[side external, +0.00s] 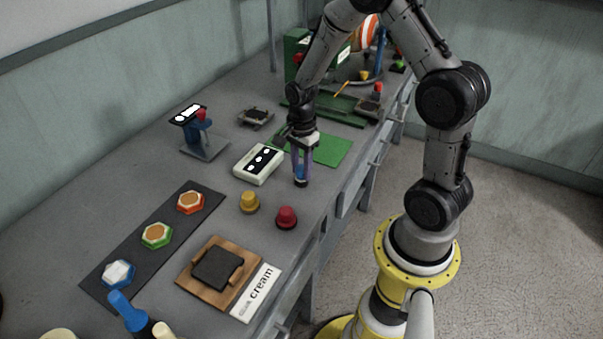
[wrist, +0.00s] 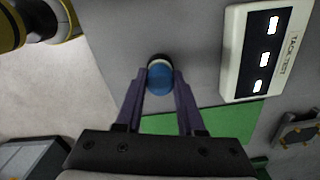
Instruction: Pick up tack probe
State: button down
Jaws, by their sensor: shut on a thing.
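The tack probe, a small blue-topped piece with a dark end, is at the gripper in the side view (side external: 300,172) and in the wrist view (wrist: 160,79). My gripper (side external: 301,168) points down with its two purple fingers on either side of the probe, shut on its blue part. In the wrist view the fingertips (wrist: 160,74) flank the blue top, with a pale and black band beyond it. The probe looks upright at the table's front edge; I cannot tell whether its dark end touches the table.
A white tack test box (side external: 259,164) with three lit windows stands just left of the gripper. A green mat (side external: 330,148) lies behind. Yellow (side external: 249,202) and red (side external: 287,217) knobs stand in front. A blue stand (side external: 203,140) is farther left.

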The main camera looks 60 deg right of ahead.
aim_at(301, 167)
jog(key=shift+r, duration=0.5)
notch_tip(301, 167, up, 2)
jog(key=shift+r, duration=0.1)
jog(key=s+a+r, duration=0.5)
jog(key=s+r, duration=0.4)
jog(key=s, duration=0.4)
jog(key=shift+r, duration=0.4)
jog(key=shift+s+d, duration=0.1)
